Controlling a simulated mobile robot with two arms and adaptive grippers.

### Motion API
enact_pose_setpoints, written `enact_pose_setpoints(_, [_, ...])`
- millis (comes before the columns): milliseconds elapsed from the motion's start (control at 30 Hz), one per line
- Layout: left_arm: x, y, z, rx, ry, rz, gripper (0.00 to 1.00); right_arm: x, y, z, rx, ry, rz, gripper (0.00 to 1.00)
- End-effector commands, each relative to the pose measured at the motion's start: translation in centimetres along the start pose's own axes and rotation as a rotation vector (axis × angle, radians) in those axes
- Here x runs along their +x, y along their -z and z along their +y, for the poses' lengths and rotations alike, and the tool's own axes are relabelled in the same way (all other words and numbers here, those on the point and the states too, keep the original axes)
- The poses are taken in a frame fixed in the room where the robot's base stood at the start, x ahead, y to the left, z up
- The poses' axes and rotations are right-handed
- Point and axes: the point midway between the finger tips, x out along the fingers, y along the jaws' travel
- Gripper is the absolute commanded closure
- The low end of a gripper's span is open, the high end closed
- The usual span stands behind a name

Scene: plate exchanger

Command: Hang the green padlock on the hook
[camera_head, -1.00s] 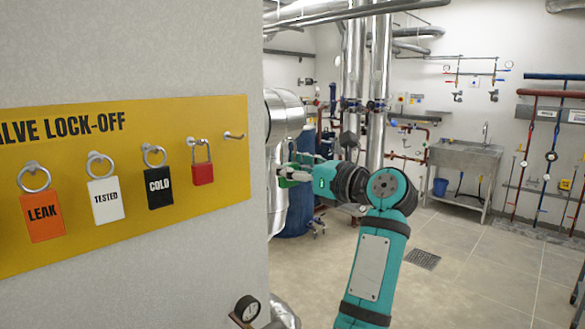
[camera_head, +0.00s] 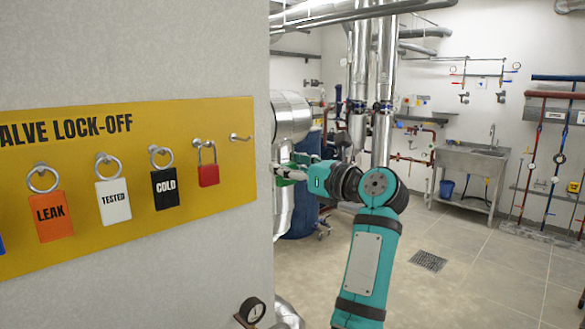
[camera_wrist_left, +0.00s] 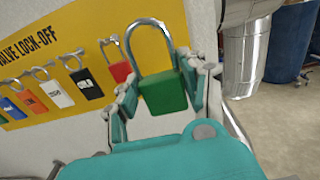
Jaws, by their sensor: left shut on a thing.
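The green padlock (camera_wrist_left: 163,92) is upright with its silver shackle up, between the fingers of my left gripper (camera_wrist_left: 158,96), which is shut on its body. In the head view my left gripper (camera_head: 300,172) and a little of the green padlock (camera_head: 288,173) show just right of the wall corner, partly hidden. The empty hook (camera_head: 240,137) sticks out at the right end of the yellow board (camera_head: 225,115). In the head view, the padlock is right of and lower than the hook. In the wrist view I cannot clearly tell the hook from the metal behind the shackle.
A red padlock (camera_head: 208,175) hangs left of the empty hook, then black (camera_head: 165,188), white (camera_head: 113,201) and orange (camera_head: 52,215) tags on rings. Insulated pipes (camera_head: 357,80) rise behind my arm. The floor at right is open.

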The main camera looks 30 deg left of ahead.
Motion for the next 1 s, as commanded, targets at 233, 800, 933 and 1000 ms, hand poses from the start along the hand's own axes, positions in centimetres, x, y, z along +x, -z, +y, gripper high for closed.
enact_pose_setpoints(233, [0.8,-0.1,0.0,0.0,-0.001,-0.001,0.92,-0.1,0.0,-0.1,0.0,0.001,0.0,0.6])
enact_pose_setpoints(800, [2.5,-0.1,0.0,0.0,-0.001,-0.001,0.92,-0.2,0.1,-0.6,0.0,0.007,0.001,0.6])
enact_pose_setpoints(933, [2.9,-0.1,0.0,-0.001,-0.001,-0.001,0.92,-0.3,0.1,-0.6,0.0,0.007,0.001,0.6])
enact_pose_setpoints(1000, [3.1,-0.1,0.1,-0.001,-0.001,0.0,0.92,-0.3,0.1,-0.6,0.0,0.007,0.001,0.6])
